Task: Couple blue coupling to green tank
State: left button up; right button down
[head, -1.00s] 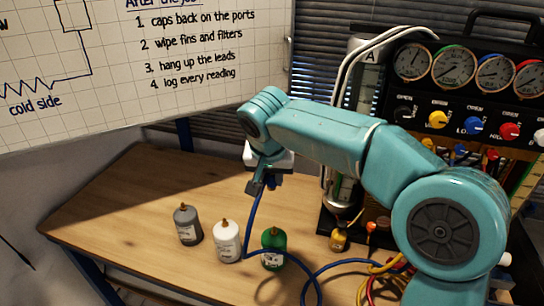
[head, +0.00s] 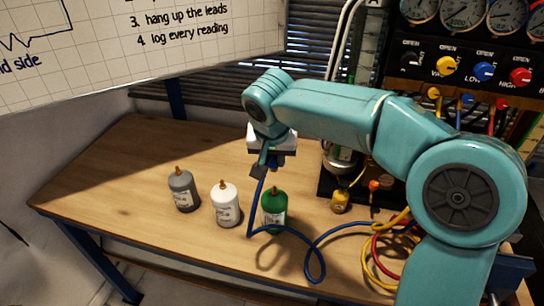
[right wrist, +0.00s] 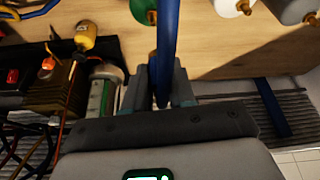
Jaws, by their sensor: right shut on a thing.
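The green tank (head: 274,211) stands upright on the wooden bench, at the right end of a row of three bottles. Its top shows a small brass-coloured tip. My right gripper (head: 261,166) is just above it and slightly to its left, apart from it. It is shut on the blue coupling at the end of the blue hose (head: 313,262); the coupling itself is mostly hidden by the fingers. In the right wrist view the blue hose (right wrist: 166,45) runs up between the fingers (right wrist: 160,88), and the green tank (right wrist: 143,10) is partly cut off at the top. My left gripper is not in view.
A white bottle (head: 226,205) and a grey bottle (head: 183,191) stand left of the green tank. A small yellow bottle (head: 340,202) and the gauge panel (head: 466,70) are at right. Yellow and red hoses (head: 372,262) lie near my arm. The bench's left side is clear.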

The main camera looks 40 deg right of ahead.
aim_at(274, 187)
jog(key=shift+s+d+f+b, duration=0.15)
jog(key=shift+s+f+b, duration=0.15)
jog(key=shift+f+b, duration=0.4)
jog(key=shift+w+f+b, duration=0.25)
jog(key=shift+f+b, duration=0.45)
jog(key=shift+f, duration=0.3)
jog(key=shift+s+f+b, duration=0.15)
jog(key=shift+f+b, duration=0.6)
jog(key=shift+f, duration=0.1)
jog(key=shift+f+b, duration=1.15)
jog(key=shift+f+b, duration=0.25)
jog(key=shift+b, duration=0.05)
